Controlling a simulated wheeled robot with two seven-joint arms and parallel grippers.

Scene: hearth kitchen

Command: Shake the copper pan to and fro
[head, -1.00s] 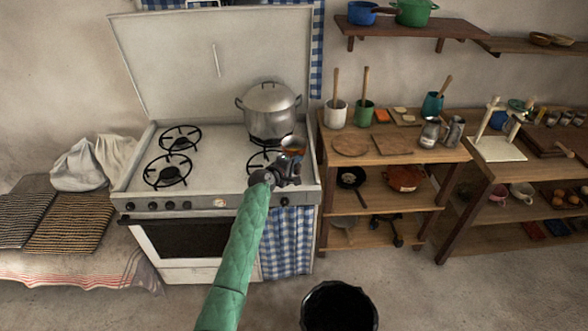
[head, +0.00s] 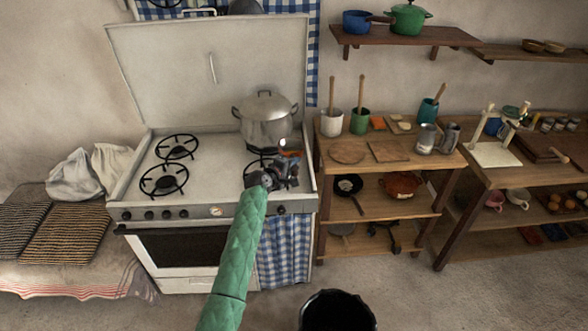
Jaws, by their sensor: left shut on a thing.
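The copper pan (head: 291,155) is small in the head view, over the front right burner of the white stove. Most of it is hidden behind my left gripper (head: 283,172), and only a brownish-orange part of its side shows. My left gripper is shut on the pan, probably at its handle, though the grip itself is too small and dark to make out. I cannot tell whether the pan touches the burner. My left arm in its green quilted sleeve reaches up from the bottom of the view. My right gripper is not in view.
A large lidded steel pot (head: 265,120) stands on the back right burner, close behind the pan. The left burners (head: 164,181) are bare. A wooden shelf unit (head: 375,150) with jars and boards stands right of the stove.

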